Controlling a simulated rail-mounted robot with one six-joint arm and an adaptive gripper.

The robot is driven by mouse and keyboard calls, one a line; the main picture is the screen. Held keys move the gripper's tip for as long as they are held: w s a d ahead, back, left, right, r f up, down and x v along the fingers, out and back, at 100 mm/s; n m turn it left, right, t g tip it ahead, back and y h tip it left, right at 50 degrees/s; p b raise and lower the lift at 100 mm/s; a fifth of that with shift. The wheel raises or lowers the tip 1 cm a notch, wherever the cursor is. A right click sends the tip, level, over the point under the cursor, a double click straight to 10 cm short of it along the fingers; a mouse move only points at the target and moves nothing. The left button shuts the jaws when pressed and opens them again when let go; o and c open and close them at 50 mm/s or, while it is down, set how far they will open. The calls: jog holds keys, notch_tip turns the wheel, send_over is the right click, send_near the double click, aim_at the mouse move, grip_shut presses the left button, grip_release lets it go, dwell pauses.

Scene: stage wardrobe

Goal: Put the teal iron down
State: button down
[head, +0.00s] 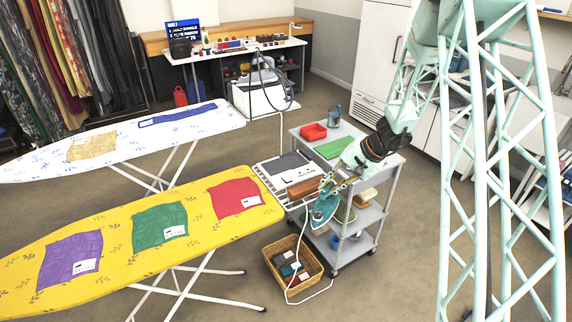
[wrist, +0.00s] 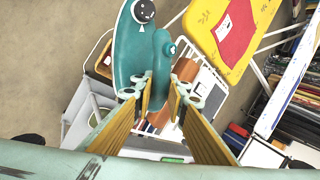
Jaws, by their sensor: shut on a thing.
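The teal iron (head: 323,209) hangs from my gripper (head: 337,184) in the head view, beside the right end of the yellow ironing board (head: 110,205) and in front of the grey trolley. My gripper is shut on its handle. In the wrist view the iron (wrist: 128,48) fills the upper middle, with its handle (wrist: 161,66) between the two fingertips (wrist: 157,94). A white wire rack (head: 274,177) sticks out from the board's right end; it also shows behind the iron in the wrist view (wrist: 207,88). The iron is apart from the board.
A wicker basket (head: 317,266) with folded cloths stands on the floor below the iron. Purple, green and red cloths lie on the yellow board. A white cord trails nearby.

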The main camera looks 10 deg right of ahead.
jog(key=w+d+r+m+t+h, duration=0.25)
jog(key=w+r+m, duration=0.2)
jog(key=w, duration=0.35)
jog(key=w+a+r+m+b, duration=0.1)
jog(key=w+a+b, duration=0.3)
jog(key=w+a, duration=0.4)
jog(key=shift+a+r+m+b, duration=0.3)
jog(key=shift+a+m, duration=0.25)
jog(key=shift+a, duration=2.15)
jog(key=shift+w, duration=0.1)
jog(key=w+d+f+p, duration=0.1)
jog(key=w+d+p, duration=0.2)
jog(key=w, duration=1.1)
jog(key=shift+w+d+f+p, duration=0.15)
jog(key=shift+w+f+p, duration=0.2)
jog(key=shift+p, duration=0.45)
jog(key=shift+w, duration=0.1)
